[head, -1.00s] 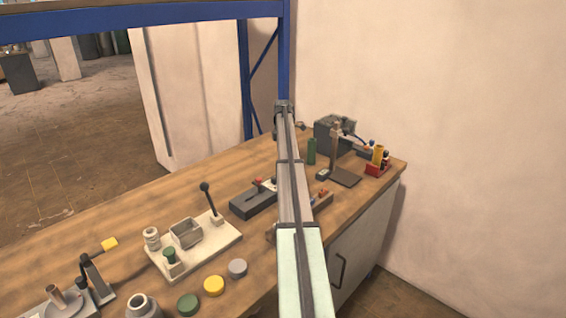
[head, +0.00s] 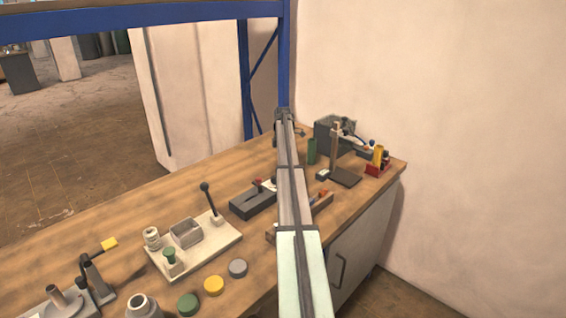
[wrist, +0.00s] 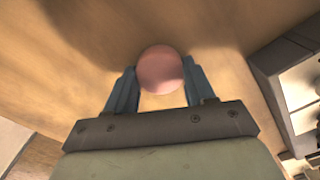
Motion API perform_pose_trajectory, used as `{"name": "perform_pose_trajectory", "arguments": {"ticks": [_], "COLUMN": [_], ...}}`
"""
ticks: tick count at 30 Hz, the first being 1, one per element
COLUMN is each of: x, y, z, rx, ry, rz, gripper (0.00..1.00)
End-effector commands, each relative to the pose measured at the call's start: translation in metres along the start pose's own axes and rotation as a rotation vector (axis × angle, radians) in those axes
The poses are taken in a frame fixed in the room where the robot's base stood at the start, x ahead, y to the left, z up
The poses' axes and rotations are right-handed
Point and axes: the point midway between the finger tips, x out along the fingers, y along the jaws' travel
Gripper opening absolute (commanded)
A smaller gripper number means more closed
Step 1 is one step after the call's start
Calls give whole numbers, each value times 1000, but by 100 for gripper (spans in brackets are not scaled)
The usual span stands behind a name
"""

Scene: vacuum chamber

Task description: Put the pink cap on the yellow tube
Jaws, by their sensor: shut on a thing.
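The pink cap (wrist: 161,70) is round and sits between the two blue-grey fingers of my gripper (wrist: 162,76) in the wrist view. My gripper is shut on it, with wooden tabletop below. In the head view my arm hides the cap and most of the gripper. A yellow tube (head: 378,154) stands upright at the far right end of the bench, in or beside a small red holder (head: 374,171). The gripper end of the arm is to the left of the tube, well apart from it.
A green cylinder (head: 311,151) and a stand with a dark base (head: 344,177) are between the arm's end and the tube. A grey box (head: 333,134) stands behind. A blue post (head: 283,60) rises behind.

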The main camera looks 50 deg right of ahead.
Motion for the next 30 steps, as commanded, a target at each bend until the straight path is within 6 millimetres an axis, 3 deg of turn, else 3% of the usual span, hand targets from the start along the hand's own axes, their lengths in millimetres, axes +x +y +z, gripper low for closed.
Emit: {"name": "perform_pose_trajectory", "arguments": {"ticks": [3, 14, 20, 30], "x": [0, -8, -41, -120], "y": [0, 0, 1, 1], "z": [0, 0, 0, 0], "rx": [0, 0, 0, 0], "ry": [0, 0, -1, 0], "rz": [0, 1, 2, 2], "gripper": [25, 25, 25, 25]}}
